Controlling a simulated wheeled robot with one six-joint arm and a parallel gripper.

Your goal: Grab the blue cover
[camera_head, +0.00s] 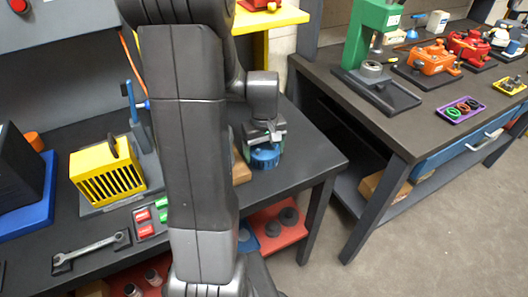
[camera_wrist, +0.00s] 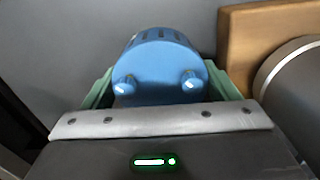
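The blue cover (camera_head: 265,157) stands near the right end of the dark workbench, beneath my gripper (camera_head: 264,140). In the wrist view the cover (camera_wrist: 160,65) is a rounded blue piece with dark slots on top and two light, shiny studs on the near side. My gripper's green fingers (camera_wrist: 163,88) stand apart, one on each side of the cover. They lie very close to its sides; I cannot tell whether they press on it. The fingertips are partly hidden behind the cover.
A brown block (camera_head: 240,166) and a grey cylinder (camera_wrist: 295,88) are close beside the cover. A yellow slotted housing (camera_head: 108,176) and a wrench (camera_head: 92,247) lie to the left. A second bench (camera_head: 415,128) with a green press (camera_head: 376,35) stands to the right, across a gap.

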